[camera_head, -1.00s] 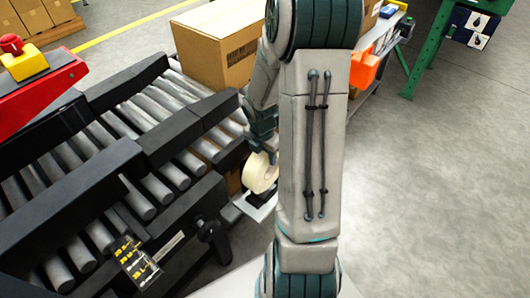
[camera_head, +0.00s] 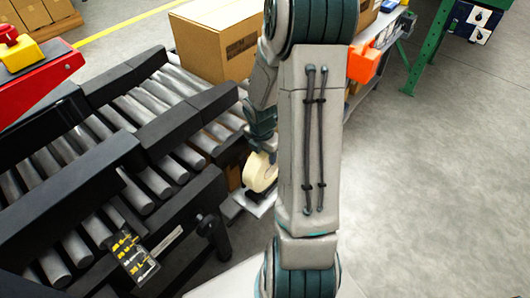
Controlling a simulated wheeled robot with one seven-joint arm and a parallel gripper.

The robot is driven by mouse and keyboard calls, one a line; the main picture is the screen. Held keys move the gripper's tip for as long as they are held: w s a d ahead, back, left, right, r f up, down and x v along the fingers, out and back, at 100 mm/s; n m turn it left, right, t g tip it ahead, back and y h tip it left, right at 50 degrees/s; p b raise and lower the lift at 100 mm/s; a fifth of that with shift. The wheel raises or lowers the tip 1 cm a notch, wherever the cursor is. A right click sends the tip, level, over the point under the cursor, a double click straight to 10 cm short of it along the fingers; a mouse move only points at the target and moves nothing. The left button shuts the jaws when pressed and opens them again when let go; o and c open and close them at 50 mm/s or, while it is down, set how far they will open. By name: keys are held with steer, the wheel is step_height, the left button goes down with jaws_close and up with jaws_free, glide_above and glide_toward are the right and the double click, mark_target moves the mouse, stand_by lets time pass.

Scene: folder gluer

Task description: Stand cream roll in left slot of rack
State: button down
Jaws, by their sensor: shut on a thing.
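The cream roll (camera_head: 259,172) shows just left of my arm, low in the middle of the head view. It looks upright on its rim, and my arm hides its right part. My gripper (camera_head: 262,150) is at the roll's top and is shut on it; its fingertips are mostly hidden. A pale grey surface with a dark part (camera_head: 256,199) shows just below the roll. I cannot tell whether this dark part is the rack, and no slot can be made out. Whether the roll touches it is unclear.
A roller conveyor (camera_head: 110,165) with black rails fills the left. A cardboard box (camera_head: 222,42) stands at its far end. A red machine part with a yellow-and-red button (camera_head: 20,55) is at upper left. An orange bin (camera_head: 366,62) sits behind my arm. The floor at right is clear.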

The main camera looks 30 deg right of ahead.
steer(key=shift+f, duration=0.2)
steer(key=shift+f+b, duration=0.95)
steer(key=shift+f, duration=0.25)
steer(key=c, duration=0.7)
jaws_free()
